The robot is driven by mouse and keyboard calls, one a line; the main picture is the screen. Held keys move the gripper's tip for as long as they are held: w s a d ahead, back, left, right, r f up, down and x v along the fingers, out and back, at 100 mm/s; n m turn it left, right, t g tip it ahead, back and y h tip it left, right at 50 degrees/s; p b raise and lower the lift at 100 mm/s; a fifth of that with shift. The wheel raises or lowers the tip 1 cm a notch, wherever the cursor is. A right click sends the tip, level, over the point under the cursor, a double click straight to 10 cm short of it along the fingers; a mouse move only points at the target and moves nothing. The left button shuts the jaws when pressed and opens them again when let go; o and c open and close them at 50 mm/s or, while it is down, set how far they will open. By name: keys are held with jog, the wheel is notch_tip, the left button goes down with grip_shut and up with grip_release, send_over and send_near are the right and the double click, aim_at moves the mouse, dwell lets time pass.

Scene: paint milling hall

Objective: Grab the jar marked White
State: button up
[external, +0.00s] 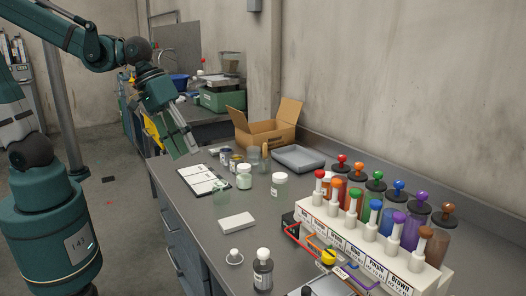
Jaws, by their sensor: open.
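My gripper (185,152) is open and empty, hanging in the air over the far left part of the bench with its fingers pointing down. Two small pale jars stand upright mid-bench. One is a white-lidded jar with a label (279,187); the other is a whitish-green jar (244,177) to its left. Both are to the right of my gripper and apart from it. The writing on them is too small to read, so I cannot tell which is marked White.
A rack of colour-labelled tubes (350,240) with coloured knobs fills the right front. A clipboard (204,181), white block (237,221), white-capped bottle (263,272), grey tray (298,158) and open cardboard box (262,130) stand on the grey bench (195,222).

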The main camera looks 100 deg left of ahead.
jog(key=w+a+f+n+g+h+p, duration=0.15)
jog(key=w+a+n+p, duration=0.25)
jog(key=w+a+n, duration=0.5)
jog(key=n+p, duration=0.5)
jog(key=n, duration=0.2)
send_over(243, 165)
jog(key=s, duration=0.2)
jog(key=shift+h, duration=0.45)
jog(key=f, duration=0.5)
jog(key=shift+w+a+f, duration=0.15)
jog(key=shift+a+f, duration=0.05)
jog(key=shift+f, duration=0.1)
jog(key=shift+a+f, duration=0.3)
jog(key=shift+a, duration=0.15)
jog(key=shift+f, duration=0.1)
jog(key=shift+f, duration=0.15)
jog(key=shift+x, duration=1.15)
jog(key=shift+f, duration=0.1)
jog(key=shift+b+x, duration=0.3)
jog(key=shift+x, duration=2.2)
